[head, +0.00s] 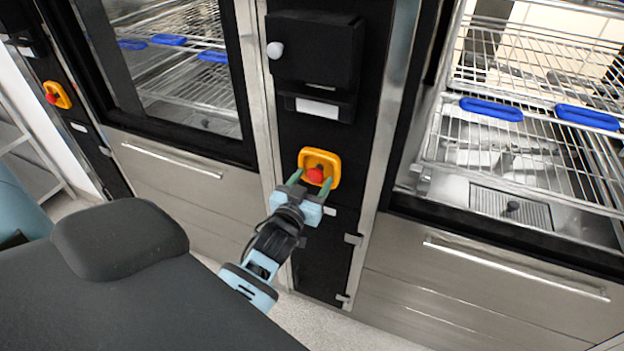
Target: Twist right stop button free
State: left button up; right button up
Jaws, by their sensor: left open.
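The red stop button (315,176) sits in a yellow housing (331,160) on the black panel between two washers, near the middle of the head view. My left gripper (311,186) is at the button with its green-tipped fingers spread, one to the left and one to the right of the red knob. The fingers are open; I cannot tell whether they touch the knob. Another red stop button (51,98) in a yellow housing is on a panel at the far left. My right gripper is not in view.
A black box (315,48) with a white knob juts from the panel above the button. The right washer shows wire racks (540,90) with blue clips. Drawer handles (515,271) stick out below both washers. Grey floor (335,325) shows in front.

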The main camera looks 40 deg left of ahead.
pick_arm(q)
jog(key=shift+w+a, duration=0.1)
jog(key=shift+w, duration=0.25)
